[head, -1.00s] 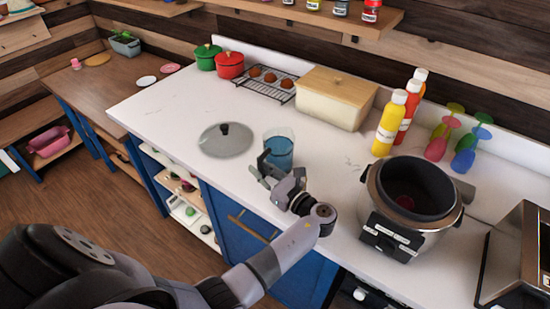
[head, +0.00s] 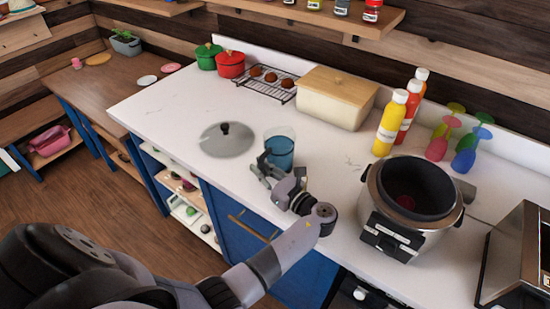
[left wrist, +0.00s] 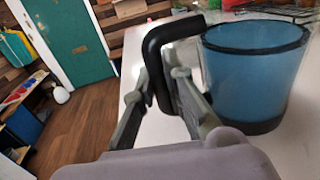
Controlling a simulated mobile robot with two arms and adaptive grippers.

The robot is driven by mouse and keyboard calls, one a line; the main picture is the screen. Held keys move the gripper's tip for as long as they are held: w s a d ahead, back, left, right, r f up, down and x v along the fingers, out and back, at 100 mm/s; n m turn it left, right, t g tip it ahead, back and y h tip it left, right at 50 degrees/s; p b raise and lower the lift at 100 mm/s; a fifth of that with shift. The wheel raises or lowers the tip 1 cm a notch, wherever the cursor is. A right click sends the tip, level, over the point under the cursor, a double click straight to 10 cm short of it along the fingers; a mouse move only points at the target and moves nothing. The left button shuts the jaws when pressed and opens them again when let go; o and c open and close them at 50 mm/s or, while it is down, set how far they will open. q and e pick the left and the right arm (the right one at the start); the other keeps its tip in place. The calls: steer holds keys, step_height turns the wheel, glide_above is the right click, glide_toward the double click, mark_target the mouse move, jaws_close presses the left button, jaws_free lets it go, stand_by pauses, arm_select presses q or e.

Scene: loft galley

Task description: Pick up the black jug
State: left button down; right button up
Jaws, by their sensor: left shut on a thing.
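The jug (head: 279,150) has a see-through blue body with a black rim, base and handle. It stands upright on the white counter, near its front edge. In the left wrist view the jug's body (left wrist: 252,75) fills the right side, and its black handle (left wrist: 158,45) reaches toward my gripper. My left gripper (head: 265,168) is at the near side of the jug. In the left wrist view my left gripper (left wrist: 170,90) has its fingers on either side of the handle, shut on it. My right gripper is out of view.
A glass lid (head: 227,140) lies left of the jug. A cooker (head: 390,235) with a dark pot stands to the right, near yellow and red bottles (head: 391,125). A cream bread box (head: 330,105) and a wire rack (head: 262,88) stand behind. Counter around the jug is mostly clear.

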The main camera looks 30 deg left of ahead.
arm_select(q)
steer(key=shift+w+r, duration=0.1)
steer(key=shift+r, duration=0.2)
steer(key=shift+r, duration=0.75)
step_height(320, 180, up, 18)
steer(key=b, duration=0.1)
stand_by(0.7)
stand_by(0.8)
